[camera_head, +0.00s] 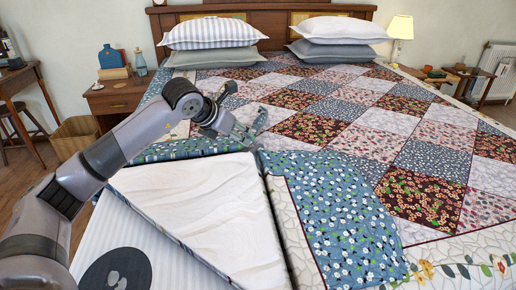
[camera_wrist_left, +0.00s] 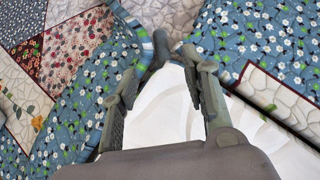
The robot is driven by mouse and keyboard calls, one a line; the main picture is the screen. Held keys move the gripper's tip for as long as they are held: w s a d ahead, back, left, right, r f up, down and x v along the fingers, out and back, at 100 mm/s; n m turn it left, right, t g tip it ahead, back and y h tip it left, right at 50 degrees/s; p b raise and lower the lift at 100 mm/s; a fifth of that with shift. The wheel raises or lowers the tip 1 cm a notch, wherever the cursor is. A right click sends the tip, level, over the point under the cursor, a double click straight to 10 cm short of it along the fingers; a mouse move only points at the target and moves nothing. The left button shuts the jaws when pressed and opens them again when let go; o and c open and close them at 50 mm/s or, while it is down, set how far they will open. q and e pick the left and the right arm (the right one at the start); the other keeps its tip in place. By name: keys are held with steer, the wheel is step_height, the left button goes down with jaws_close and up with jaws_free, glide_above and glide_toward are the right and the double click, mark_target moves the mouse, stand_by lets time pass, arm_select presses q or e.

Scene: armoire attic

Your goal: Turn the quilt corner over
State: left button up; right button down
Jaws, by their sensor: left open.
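The patchwork quilt (camera_head: 415,150) covers the bed, with dark red, blue and pale floral squares. Its blue floral side shows in a folded-back flap (camera_head: 335,215) at the front middle. It also shows around the fingers in the left wrist view (camera_wrist_left: 245,45). Left of the flap, a white layer (camera_head: 205,210) lies bare. My left gripper (camera_head: 250,126) is open over the quilt near the back edge of this white area. In the left wrist view, my left gripper (camera_wrist_left: 168,50) has its fingers apart above blue cloth and white. Whether the fingertips touch cloth is unclear. My right gripper is out of view.
Striped pillows (camera_head: 212,33) and grey-white pillows (camera_head: 340,40) lie at the wooden headboard (camera_head: 265,22). A nightstand (camera_head: 115,98) with a bottle stands left of the bed, beside a bin (camera_head: 73,136). A lamp (camera_head: 400,28) and small tables are at the right.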

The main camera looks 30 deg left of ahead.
arm_select(q)
glide_toward(257, 146)
steer(key=x, duration=0.4)
steer(key=shift+d+f+b, duration=0.15)
steer(key=shift+b, duration=0.2)
steer(key=x, duration=0.5)
steer(key=shift+b, duration=0.3)
steer(key=shift+w+f, duration=0.2)
steer(key=shift+w, duration=0.05)
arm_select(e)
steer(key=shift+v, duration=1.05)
arm_select(q)
steer(key=shift+c, duration=0.2)
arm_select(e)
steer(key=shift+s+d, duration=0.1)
arm_select(q)
jaws_close()
